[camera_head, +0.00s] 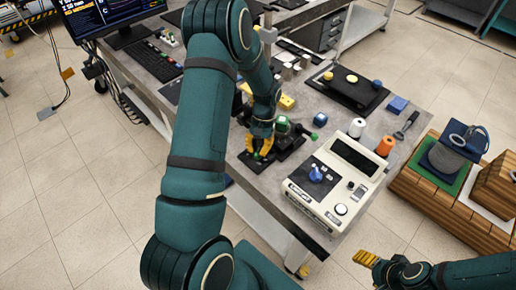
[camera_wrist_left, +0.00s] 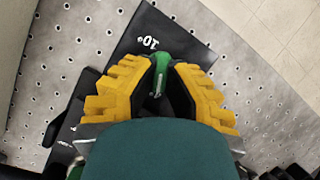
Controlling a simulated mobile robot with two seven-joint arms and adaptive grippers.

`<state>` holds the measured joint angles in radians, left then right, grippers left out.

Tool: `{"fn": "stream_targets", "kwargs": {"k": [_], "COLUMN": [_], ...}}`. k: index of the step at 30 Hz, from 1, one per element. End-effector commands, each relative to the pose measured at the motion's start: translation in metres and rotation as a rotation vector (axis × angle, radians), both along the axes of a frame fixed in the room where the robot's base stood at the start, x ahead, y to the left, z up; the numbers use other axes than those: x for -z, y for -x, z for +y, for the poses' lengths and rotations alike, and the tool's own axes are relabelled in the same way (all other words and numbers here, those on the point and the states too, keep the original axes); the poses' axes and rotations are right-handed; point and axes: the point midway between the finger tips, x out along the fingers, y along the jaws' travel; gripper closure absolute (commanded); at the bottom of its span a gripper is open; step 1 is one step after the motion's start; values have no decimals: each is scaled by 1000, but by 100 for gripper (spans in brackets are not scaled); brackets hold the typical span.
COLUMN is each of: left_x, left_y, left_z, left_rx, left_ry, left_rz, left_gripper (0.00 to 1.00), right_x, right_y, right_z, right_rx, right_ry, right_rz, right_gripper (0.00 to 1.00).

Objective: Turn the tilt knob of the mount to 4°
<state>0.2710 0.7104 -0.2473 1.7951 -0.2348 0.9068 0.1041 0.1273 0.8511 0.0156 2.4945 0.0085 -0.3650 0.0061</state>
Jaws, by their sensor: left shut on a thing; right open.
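The mount (camera_head: 292,140) is a black assembly on the workbench, with a green-topped block (camera_head: 282,121) and a green knob at its right side. My left gripper (camera_head: 260,147) reaches down to the mount's near-left side. In the left wrist view its yellow fingers (camera_wrist_left: 161,80) are shut on a green knob (camera_wrist_left: 161,66). A black plate (camera_wrist_left: 150,35) marked "10°" lies behind that knob. Other marks at the lower left are partly covered and unreadable. The knob's pointer reading cannot be told. My right gripper (camera_head: 367,260) is open and empty, away from the bench at the lower right.
A white instrument (camera_head: 335,180) with a blue knob stands right of the mount. White and orange spools (camera_head: 384,146) stand behind it. A wooden crate (camera_head: 420,188) is at the right. A keyboard (camera_head: 152,62) and monitor are at the upper left.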

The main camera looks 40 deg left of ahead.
Motion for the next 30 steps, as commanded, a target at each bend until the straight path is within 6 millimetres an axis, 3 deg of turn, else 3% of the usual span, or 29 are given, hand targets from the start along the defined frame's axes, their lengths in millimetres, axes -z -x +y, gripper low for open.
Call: {"fn": "stream_targets", "kwargs": {"k": [5,6,8,9,20,23,30], "left_x": [1,1,1,1,-4,-14,-59], "left_y": [1,1,1,1,-2,-6,-23], "left_z": [-1,-1,-1,-1,0,2,8], "left_rx": [0,0,0,0,-1,-1,0], "left_ry": [3,3,2,2,1,0,-1], "left_rz": [4,4,3,3,0,-1,-3], "left_gripper": [100,83,62,58,58,58,58], "right_x": [0,0,0,0,0,0,0], "right_y": [0,0,0,0,0,0,0], "right_z": [0,0,0,0,0,0,0], "right_rx": [0,0,0,0,0,0,0], "right_ry": [0,0,0,0,0,0,0], "right_rz": [0,0,0,0,0,0,0], "right_gripper": [33,33,33,33,33,33,33]}}
